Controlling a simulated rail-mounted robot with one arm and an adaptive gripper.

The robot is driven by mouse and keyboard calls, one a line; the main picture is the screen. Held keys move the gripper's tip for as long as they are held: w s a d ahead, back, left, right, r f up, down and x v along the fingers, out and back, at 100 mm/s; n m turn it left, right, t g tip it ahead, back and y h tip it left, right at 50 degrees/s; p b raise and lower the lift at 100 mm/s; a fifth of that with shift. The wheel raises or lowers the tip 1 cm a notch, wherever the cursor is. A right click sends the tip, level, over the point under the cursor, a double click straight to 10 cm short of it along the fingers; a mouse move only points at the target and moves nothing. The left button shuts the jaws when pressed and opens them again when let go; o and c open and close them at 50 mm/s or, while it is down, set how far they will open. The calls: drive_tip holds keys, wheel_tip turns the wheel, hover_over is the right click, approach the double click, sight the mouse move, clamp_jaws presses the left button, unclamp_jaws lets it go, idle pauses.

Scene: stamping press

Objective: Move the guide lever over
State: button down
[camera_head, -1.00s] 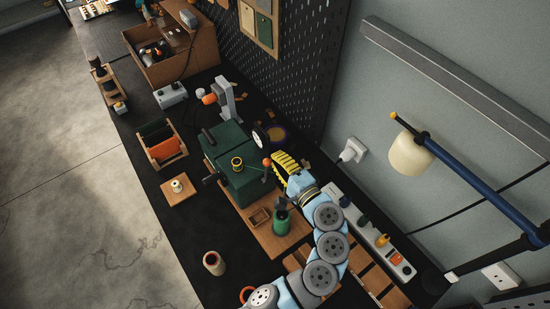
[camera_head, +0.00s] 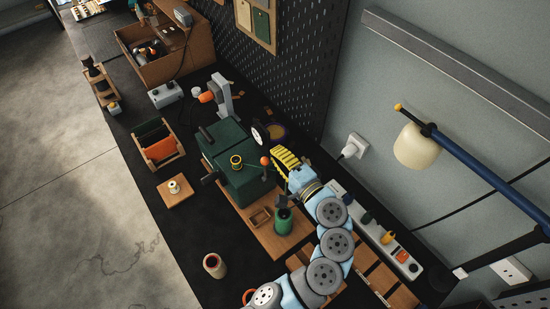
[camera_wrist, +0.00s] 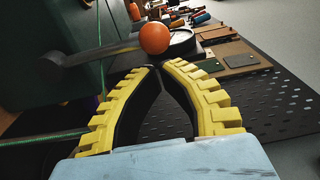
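The guide lever, a grey rod with an orange ball knob (camera_head: 265,160), sticks out from the right side of the green press (camera_head: 240,178). In the wrist view the knob (camera_wrist: 155,38) is just beyond my fingertips, with its rod running left to the press. My gripper (camera_head: 279,152) has yellow ribbed fingers and is just right of the knob in the head view. In the wrist view my fingertips (camera_wrist: 158,68) come together with nothing between them. The knob is outside the fingers; whether a fingertip touches the lever cannot be told.
A green bottle-like object (camera_head: 283,220) stands near my forearm. A power strip (camera_head: 378,228) lies to the right, and a pegboard (camera_head: 290,75) rises behind. A wooden holder with orange and dark pieces (camera_head: 158,144) and a spool on a board (camera_head: 175,188) lie left.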

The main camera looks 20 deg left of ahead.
drive_tip(key=s+d+b, duration=0.1)
drive_tip(key=s+d, duration=0.2)
drive_tip(key=d, duration=0.6)
drive_tip(key=shift+s+b, duration=0.3)
drive_tip(key=shift+b, duration=0.05)
